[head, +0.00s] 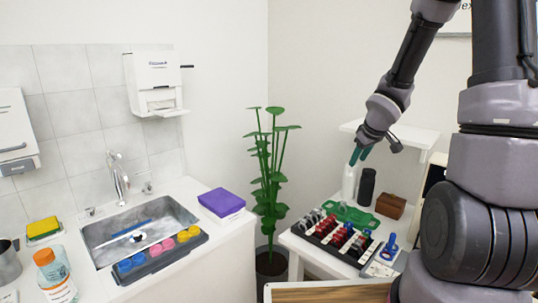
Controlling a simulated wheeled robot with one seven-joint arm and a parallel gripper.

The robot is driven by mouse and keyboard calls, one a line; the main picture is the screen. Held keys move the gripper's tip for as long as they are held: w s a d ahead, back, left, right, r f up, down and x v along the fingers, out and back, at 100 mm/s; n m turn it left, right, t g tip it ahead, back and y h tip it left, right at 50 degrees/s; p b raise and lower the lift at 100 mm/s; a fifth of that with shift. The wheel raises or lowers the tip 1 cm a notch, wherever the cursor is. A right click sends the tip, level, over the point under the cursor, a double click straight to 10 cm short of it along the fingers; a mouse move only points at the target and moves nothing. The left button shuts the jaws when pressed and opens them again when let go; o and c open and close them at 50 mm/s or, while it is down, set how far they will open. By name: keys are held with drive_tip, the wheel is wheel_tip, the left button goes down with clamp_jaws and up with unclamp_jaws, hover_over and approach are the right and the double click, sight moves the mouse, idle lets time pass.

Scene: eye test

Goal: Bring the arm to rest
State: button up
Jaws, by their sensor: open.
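My gripper (360,156) hangs in the air at the upper right of the head view, at the end of my arm. Its teal fingertips point down and show a small gap between them. Nothing shows between the fingers. In the picture, the tips are just above a white bottle (348,184) on the right-hand white table (313,251); I cannot tell how far apart they are in depth. My arm is bent, with its thick lower links filling the right edge of the view and hiding part of the room there.
The right table also holds a dark bottle (367,187), a brown box (390,206) and a black rack (325,240) of small items. A white shelf (416,139) is behind my gripper. A plant (271,178) stands left of the table; a sink counter (205,262) is farther left.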

drive_tip(key=s+d+r+m+h, duration=0.1)
drive_tip(key=s+r+m, duration=0.25)
drive_tip(key=r, duration=0.35)
drive_tip(key=s+r+m+h, duration=0.1)
drive_tip(key=s+r+m, duration=0.1)
drive_tip(key=s+r, duration=0.4)
drive_tip(key=s+a+r+m+y, duration=0.1)
drive_tip(key=s+a+r+m, duration=0.1)
drive_tip(key=s+r, duration=0.3)
drive_tip(key=s+a+r+m+t+y, duration=0.1)
drive_tip(key=s+a+r, duration=0.3)
drive_tip(key=s, duration=0.5)
drive_tip(key=shift+s+a+r+m+y, duration=0.2)
drive_tip(key=shift+a+r+m+y, duration=0.15)
drive_tip(key=shift+a+m+y, duration=0.35)
drive_tip(key=shift+d, duration=0.2)
